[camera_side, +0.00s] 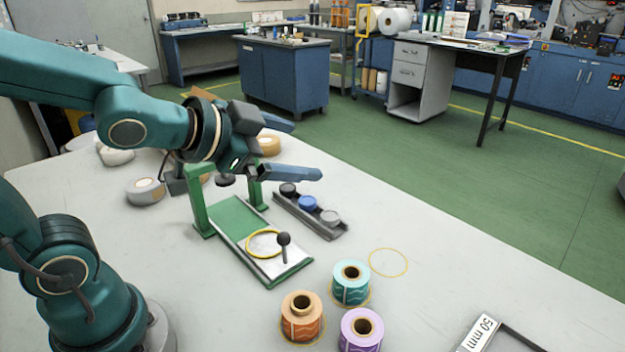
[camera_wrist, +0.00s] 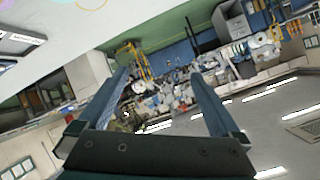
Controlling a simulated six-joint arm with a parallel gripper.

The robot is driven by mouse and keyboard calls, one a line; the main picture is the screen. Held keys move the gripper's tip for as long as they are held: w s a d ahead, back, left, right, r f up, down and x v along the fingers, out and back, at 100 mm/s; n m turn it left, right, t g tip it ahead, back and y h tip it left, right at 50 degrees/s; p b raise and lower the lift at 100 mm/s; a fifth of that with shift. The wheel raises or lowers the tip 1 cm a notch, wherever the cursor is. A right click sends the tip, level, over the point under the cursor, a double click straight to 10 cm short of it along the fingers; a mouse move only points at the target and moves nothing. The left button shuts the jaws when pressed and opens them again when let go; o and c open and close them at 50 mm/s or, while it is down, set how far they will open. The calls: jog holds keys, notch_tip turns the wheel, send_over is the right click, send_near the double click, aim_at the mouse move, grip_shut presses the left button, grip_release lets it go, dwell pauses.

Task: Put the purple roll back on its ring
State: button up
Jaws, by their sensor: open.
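The purple roll (camera_side: 361,331) stands upright on the table at the bottom of the side view, its hollow core facing up. I cannot see clearly whether a ring lies under it. An empty yellow ring outline (camera_side: 388,262) is on the table behind it, to the right of the teal roll. My gripper (camera_side: 305,150) is open and empty, high above the back of the table and well away from the purple roll. Its two blue fingers are spread apart in the wrist view (camera_wrist: 160,75), with only the room between them.
A teal roll (camera_side: 351,283) and an orange roll (camera_side: 302,316) stand close to the purple roll. A green stand (camera_side: 238,217) with a yellow ring and a black-knobbed post (camera_side: 284,246) is to their left.

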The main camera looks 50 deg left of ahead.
jog(key=w+d+f+m+h, duration=0.3)
jog(key=m, duration=0.1)
jog(key=m+g+h, duration=0.2)
jog(key=g+h, duration=0.4)
jog(key=h, duration=0.3)
send_near(372, 330)
jog(key=x, duration=0.2)
jog(key=shift+w+d+f, duration=0.2)
jog(key=shift+d+f, duration=0.05)
jog(key=shift+d, duration=0.05)
jog(key=shift+x, duration=2.55)
jog(key=shift+a+f, duration=0.1)
jog(key=shift+c, duration=0.3)
jog(key=c, duration=1.5)
